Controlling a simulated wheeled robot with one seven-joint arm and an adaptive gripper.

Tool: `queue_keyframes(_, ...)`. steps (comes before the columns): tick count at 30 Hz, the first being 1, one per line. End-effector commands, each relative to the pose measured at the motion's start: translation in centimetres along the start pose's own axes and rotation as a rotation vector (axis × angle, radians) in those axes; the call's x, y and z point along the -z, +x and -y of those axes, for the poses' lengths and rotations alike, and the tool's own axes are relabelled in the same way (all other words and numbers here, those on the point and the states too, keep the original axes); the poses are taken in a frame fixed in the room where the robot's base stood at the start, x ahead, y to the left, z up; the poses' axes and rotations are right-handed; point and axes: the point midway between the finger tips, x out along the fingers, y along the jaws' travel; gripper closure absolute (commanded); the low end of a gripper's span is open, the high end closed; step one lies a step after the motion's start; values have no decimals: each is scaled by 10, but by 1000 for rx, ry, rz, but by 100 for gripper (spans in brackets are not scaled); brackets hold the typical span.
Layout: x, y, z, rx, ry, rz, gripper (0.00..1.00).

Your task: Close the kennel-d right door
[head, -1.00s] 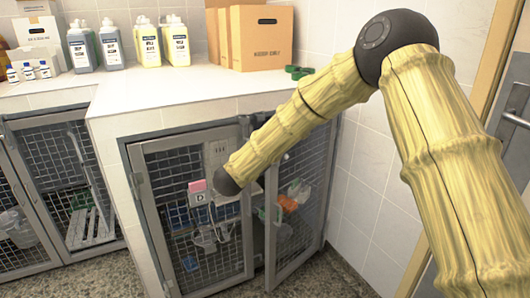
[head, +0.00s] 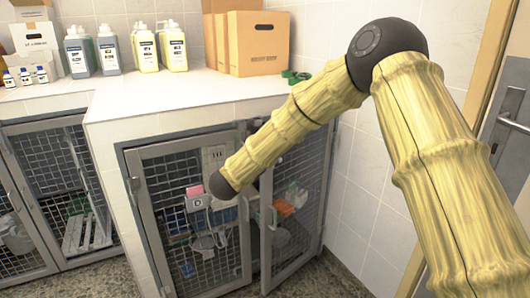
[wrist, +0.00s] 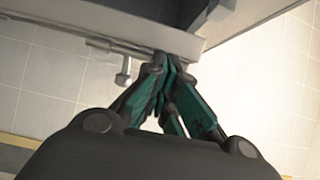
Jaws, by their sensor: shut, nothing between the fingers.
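Kennel-d is the wire-mesh cage under the white counter, with a "D" tag (head: 198,203) topped by a pink piece on its left door (head: 160,220). The left door looks shut. The right door (head: 268,240), a grey metal frame with mesh, stands ajar, swung out toward me. In the wrist view, my gripper (wrist: 172,68) has its dark teal fingers together and empty. Its tips are at a grey metal frame (wrist: 75,40) with a small latch-like bolt (wrist: 123,68) beside them; I cannot tell whether they touch. In the head view my arm hides most of the gripper.
The white counter (head: 190,95) above holds bottles (head: 174,45), cardboard boxes (head: 258,42) and a green roll (head: 297,77). Orange and white items (head: 285,208) show behind the right door's mesh. A tiled wall (head: 365,180) stands close on the right. Another kennel (head: 55,190) is at left.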

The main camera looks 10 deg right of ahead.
Motion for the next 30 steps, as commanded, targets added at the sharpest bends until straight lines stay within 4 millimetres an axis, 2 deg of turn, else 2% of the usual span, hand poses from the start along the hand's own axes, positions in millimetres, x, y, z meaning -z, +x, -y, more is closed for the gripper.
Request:
queue_keyframes(5,16,-8,0,-1,0,10,100)
queue_keyframes(15,-23,-57,0,0,0,10,100)
queue_keyframes(21,-40,-78,0,0,0,11,100)
queue_keyframes(26,-44,-84,0,0,0,10,100)
queue_keyframes(30,-35,-76,-11,5,-6,34,100)
